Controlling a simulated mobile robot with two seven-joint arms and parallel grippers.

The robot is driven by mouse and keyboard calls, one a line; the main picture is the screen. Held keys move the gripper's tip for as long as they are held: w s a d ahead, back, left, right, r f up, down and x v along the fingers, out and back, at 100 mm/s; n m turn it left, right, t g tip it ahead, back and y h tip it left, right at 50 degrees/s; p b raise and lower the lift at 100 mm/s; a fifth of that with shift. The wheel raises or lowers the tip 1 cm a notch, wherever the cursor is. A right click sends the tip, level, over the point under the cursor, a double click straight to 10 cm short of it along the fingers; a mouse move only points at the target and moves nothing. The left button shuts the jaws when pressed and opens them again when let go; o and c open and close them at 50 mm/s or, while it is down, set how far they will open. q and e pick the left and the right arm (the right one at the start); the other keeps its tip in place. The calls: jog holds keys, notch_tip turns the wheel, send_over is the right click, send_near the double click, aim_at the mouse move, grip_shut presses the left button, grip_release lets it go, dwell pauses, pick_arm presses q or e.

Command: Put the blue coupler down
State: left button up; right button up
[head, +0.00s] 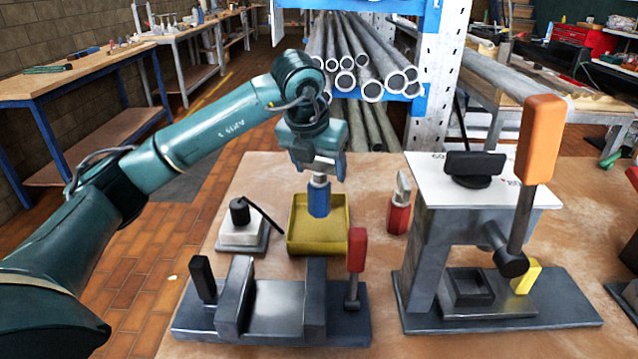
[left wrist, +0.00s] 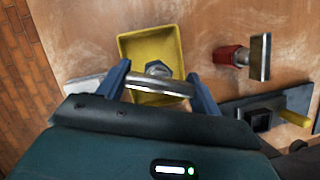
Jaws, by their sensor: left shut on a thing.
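The blue coupler (head: 319,200) hangs upright below my left gripper (head: 319,169), with its metal top between the fingers. In the head view it is in front of or over the yellow tray (head: 305,247); I cannot tell its exact height above the tray floor. In the left wrist view the gripper (left wrist: 160,85) is shut on the coupler's metal end (left wrist: 158,69), with the yellow tray (left wrist: 135,42) beyond it. The coupler's blue part is mostly hidden there. My right gripper is not in view.
A red coupler (head: 399,215) stands right of the tray. A small block with a black knob (head: 241,223) and rod is left. A vise with a red handle (head: 356,250) lies in front. A tall press with an orange handle (head: 540,138) stands at right.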

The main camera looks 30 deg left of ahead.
pick_arm(q)
jog(key=shift+f, duration=1.7)
jog(key=shift+f, duration=0.25)
jog(key=o, duration=1.7)
jog(key=shift+c, duration=0.2)
jog(key=shift+s+r, duration=0.15)
jog(key=shift+r, duration=0.5)
jog(key=v, duration=1.1)
